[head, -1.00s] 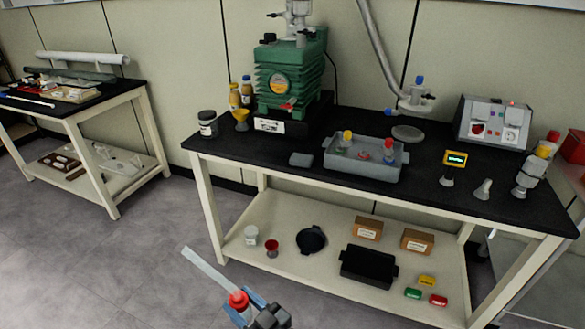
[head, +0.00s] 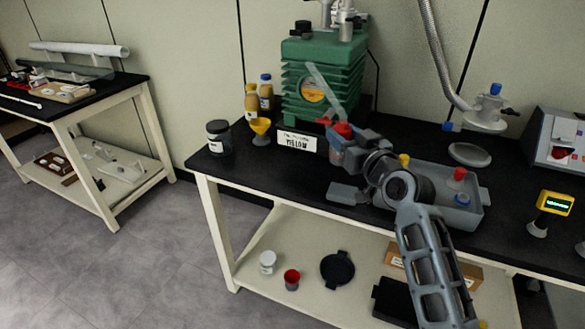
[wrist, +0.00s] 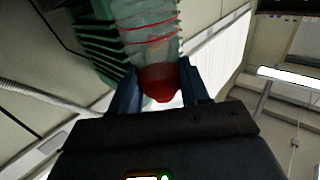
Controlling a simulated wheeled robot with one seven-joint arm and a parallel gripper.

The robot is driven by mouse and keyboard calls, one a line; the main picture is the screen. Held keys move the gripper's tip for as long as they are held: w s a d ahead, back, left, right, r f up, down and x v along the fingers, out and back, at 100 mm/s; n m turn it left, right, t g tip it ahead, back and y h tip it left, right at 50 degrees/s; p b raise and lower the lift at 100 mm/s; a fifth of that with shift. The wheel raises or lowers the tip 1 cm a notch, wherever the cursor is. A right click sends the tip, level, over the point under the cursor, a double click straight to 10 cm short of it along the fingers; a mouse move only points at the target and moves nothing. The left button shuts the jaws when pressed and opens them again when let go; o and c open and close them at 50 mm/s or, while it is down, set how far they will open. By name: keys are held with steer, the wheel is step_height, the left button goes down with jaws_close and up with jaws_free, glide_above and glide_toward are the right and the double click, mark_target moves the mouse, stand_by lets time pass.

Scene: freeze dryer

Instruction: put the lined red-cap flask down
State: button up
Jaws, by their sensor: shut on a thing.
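The lined red-cap flask (head: 342,131) is in my gripper (head: 350,147) above the black bench top, in front of the green pump. Its red cap shows, with a pale translucent strip rising up and left from it. Much of its body is hidden by my fingers. In the wrist view, my gripper (wrist: 160,72) has its two blue fingers on either side of the flask (wrist: 150,38), whose clear wall carries red lines beside the red cap. My gripper is shut on it. I cannot tell the exact height over the bench.
A grey tray (head: 470,216) is right; a grey pad (head: 346,193) lies near. Bench front left is bare.

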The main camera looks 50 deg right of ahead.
steer(key=shift+h, duration=0.3)
steer(key=shift+w+a+f+p, duration=0.3)
steer(key=shift+w+a+f, duration=0.25)
steer(key=shift+w+f, duration=0.9)
steer(key=shift+w+a+f+p, duration=0.3)
steer(key=shift+w+a+f, duration=0.2)
steer(key=shift+w+f, duration=0.9)
steer(key=shift+w+a+f+p, duration=0.3)
steer(key=shift+w+a+f, duration=0.25)
steer(key=shift+w+f, duration=0.85)
steer(key=o, duration=1.1)
steer(key=shift+f, duration=0.1)
